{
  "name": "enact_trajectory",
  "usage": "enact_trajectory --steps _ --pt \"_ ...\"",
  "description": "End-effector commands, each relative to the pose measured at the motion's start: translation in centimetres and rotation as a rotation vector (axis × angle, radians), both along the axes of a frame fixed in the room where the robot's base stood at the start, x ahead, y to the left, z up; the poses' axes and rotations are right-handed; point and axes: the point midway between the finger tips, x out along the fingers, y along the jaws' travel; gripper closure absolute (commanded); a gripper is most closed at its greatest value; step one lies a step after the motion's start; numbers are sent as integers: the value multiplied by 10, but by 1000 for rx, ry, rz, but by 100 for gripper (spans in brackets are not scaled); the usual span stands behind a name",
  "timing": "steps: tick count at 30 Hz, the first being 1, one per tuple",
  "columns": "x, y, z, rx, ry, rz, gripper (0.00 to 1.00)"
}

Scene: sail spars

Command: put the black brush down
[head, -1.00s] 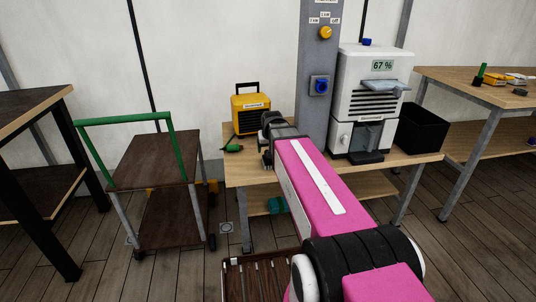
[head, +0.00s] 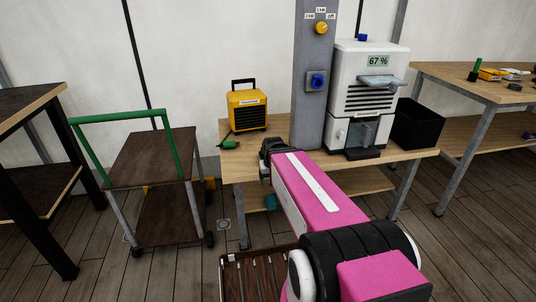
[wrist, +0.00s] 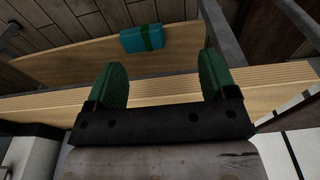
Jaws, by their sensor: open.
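My gripper (wrist: 163,68) is open, with its two green fingers apart and nothing between them in the wrist view. It is by the front edge of the middle workbench (wrist: 60,104); in the head view my pink arm hides most of it. I cannot make out a black brush in either current view. A teal box with a green band (wrist: 142,38) lies on the bench's lower shelf beyond the fingers.
The middle bench holds a yellow heater (head: 247,108), a green plug (head: 230,145), a grey post (head: 312,90), a white machine (head: 368,95) and a black bin (head: 419,124). A green-handled cart (head: 150,158) stands left. The right bench (head: 450,80) holds small items.

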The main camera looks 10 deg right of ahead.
Motion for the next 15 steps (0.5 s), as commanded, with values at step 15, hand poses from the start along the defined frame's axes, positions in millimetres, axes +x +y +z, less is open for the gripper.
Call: enact_trajectory --steps 15 --pt "-55 0 -44 0 112 0 22"
